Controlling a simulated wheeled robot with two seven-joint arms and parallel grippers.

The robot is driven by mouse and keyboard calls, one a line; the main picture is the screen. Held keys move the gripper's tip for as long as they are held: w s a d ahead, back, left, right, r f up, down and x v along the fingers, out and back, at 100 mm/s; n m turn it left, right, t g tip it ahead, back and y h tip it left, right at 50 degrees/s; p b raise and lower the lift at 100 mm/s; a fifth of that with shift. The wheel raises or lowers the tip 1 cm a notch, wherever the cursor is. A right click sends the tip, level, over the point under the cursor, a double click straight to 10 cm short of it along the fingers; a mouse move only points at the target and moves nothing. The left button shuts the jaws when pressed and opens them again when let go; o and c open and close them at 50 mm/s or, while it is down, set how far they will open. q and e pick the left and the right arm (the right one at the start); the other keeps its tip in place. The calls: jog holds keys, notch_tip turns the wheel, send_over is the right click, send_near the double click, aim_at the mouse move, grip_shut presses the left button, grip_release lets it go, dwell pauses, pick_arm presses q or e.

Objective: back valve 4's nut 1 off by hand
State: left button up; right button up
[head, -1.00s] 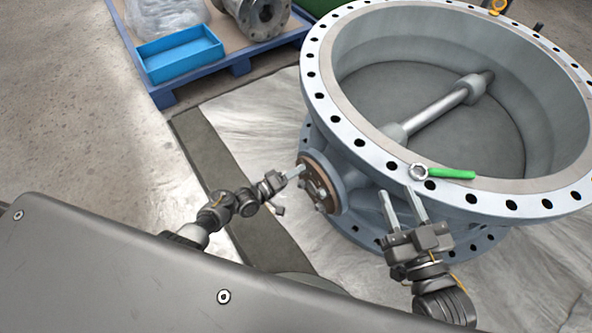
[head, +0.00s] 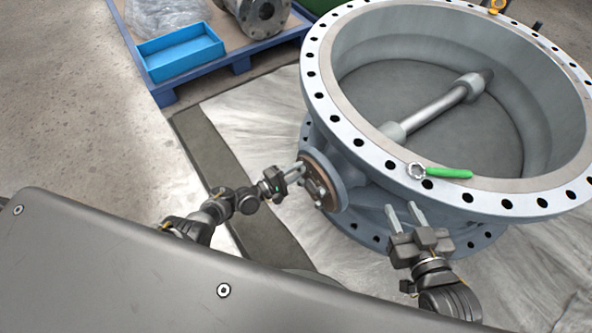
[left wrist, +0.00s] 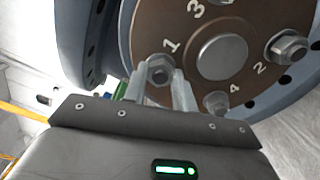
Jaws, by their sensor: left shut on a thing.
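The large grey-blue valve body (head: 345,190) lies with its bore facing up. Its round brown end plate (head: 322,180) faces my left arm. In the left wrist view the plate (left wrist: 215,85) carries numbers 1 to 4 beside hex nuts around a central disc. Nut 1 (left wrist: 160,69) is between the fingertips of my left gripper (left wrist: 160,80). The left gripper (head: 296,168) is shut on nut 1, with one finger on each side of it. My right gripper (head: 402,214) has its two fingers apart and empty, in front of the valve below the flange.
A green-handled ring wrench (head: 445,172) lies on the flange rim. Nut 2 (left wrist: 287,47) and nut 4 (left wrist: 216,102) are on the same plate. A blue tray (head: 180,53) stands on a pallet at the back left. Bare floor lies at left.

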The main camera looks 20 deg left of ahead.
dwell(0.5)
pick_arm(q)
jog(key=o, duration=1)
jog(key=p+v, duration=0.2)
jog(key=v, duration=0.9)
pick_arm(e)
jog(key=s+d+f+m+g+h, duration=0.1)
jog(key=s+d+f+g+h, duration=0.2)
jog(key=s+d+f+g, duration=0.1)
notch_tip(320, 180, down, 2)
jog(key=shift+d+f+m+g, duration=0.1)
jog(key=shift+d+m+g, duration=0.25)
jog(key=shift+d, duration=0.4)
pick_arm(q)
jog(key=shift+d, duration=0.1)
